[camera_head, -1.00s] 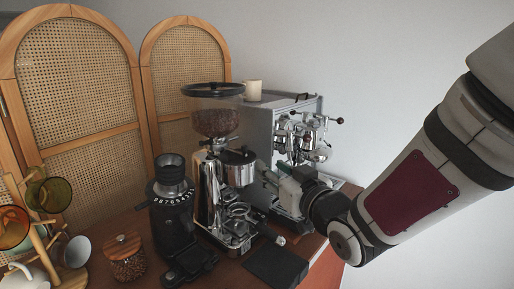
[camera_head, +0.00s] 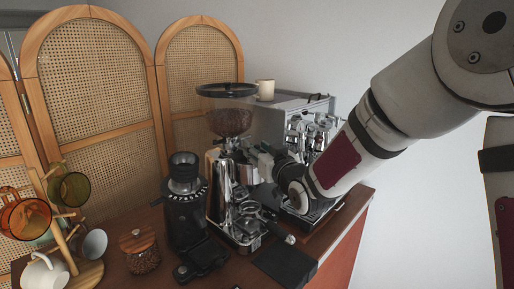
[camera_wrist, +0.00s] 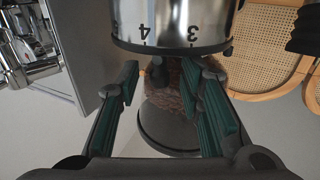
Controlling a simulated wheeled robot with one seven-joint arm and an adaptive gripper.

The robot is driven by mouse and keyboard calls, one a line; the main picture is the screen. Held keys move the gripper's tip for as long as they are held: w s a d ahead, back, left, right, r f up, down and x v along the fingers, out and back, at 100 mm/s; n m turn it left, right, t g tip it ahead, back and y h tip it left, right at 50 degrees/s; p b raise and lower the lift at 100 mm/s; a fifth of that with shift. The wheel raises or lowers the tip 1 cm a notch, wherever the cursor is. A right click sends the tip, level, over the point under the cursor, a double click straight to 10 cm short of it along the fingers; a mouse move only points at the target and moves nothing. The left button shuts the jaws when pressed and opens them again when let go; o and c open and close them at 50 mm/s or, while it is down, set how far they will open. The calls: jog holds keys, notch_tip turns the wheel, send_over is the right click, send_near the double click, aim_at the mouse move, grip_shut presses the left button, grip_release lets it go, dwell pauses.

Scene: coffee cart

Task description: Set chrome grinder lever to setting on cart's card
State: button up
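The chrome grinder (camera_head: 222,185) stands on the cart, with a bean hopper (camera_head: 230,122) under a dark round lid. In the wrist view, upside down, its chrome collar (camera_wrist: 178,25) shows the marks 3 and 4, with part of another number at the left. My gripper (camera_wrist: 160,75) is open, its green-padded fingers apart in front of the collar and hopper. In the head view my gripper (camera_head: 266,160) is at the grinder's right side, partly hidden by my arm. Small dark parts show between the fingertips; I cannot tell whether they are the lever. I see no readable card.
A black grinder (camera_head: 184,218) with a numbered collar stands left of the chrome one. An espresso machine (camera_head: 275,122) with a cup on top is behind right. A bean jar (camera_head: 140,252), a mug tree (camera_head: 62,235) and a dark mat (camera_head: 284,266) are on the cart.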

jog(key=shift+w+a, duration=0.2)
jog(key=shift+w, duration=0.15)
jog(key=shift+c, duration=0.3)
grip_shut()
